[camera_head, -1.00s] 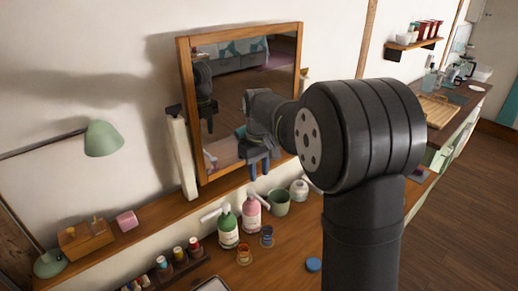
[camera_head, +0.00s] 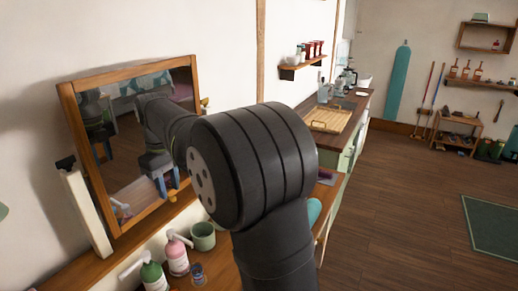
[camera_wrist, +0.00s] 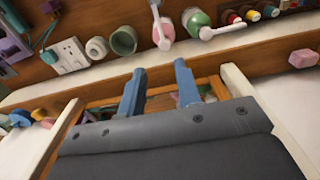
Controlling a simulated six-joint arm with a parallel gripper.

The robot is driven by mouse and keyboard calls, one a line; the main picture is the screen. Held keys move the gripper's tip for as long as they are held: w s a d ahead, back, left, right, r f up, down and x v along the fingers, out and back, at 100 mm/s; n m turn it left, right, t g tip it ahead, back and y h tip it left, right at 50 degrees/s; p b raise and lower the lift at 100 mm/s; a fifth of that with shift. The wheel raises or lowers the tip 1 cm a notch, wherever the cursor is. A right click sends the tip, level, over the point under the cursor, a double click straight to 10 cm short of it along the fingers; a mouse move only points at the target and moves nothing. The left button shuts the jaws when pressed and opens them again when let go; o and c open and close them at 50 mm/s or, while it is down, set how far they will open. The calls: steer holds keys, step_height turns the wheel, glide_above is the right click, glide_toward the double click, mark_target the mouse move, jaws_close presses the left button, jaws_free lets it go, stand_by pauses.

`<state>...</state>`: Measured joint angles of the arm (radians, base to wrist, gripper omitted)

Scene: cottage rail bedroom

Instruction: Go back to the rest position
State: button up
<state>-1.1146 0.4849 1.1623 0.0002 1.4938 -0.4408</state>
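My gripper (camera_head: 160,180) hangs in front of the wood-framed mirror (camera_head: 127,74) in the head view, with its blue fingers pointing down. In the wrist view my gripper (camera_wrist: 160,68) has its two blue fingers apart with nothing held between them. My black arm covers the middle of the head view and hides part of the tabletop. The arm's reflection shows in the mirror.
A green pump bottle (camera_head: 153,275), a pink pump bottle (camera_head: 177,256), a green cup (camera_head: 203,236) and a small dark jar (camera_head: 197,274) stand below the mirror. A counter with a wooden tray (camera_head: 328,119) is beyond. The wooden floor (camera_head: 405,205) at right is largely clear.

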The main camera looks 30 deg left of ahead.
step_height(320, 180, down, 18)
steer(key=shift+r, duration=0.2)
stand_by(0.5)
steer(key=shift+r, duration=0.1)
steer(key=shift+r, duration=8.8)
steer(key=m, duration=1.6)
glide_toward(180, 237)
steer(key=shift+w+a+r, duration=0.25)
steer(key=shift+w+a, duration=0.05)
steer(key=shift+w, duration=0.2)
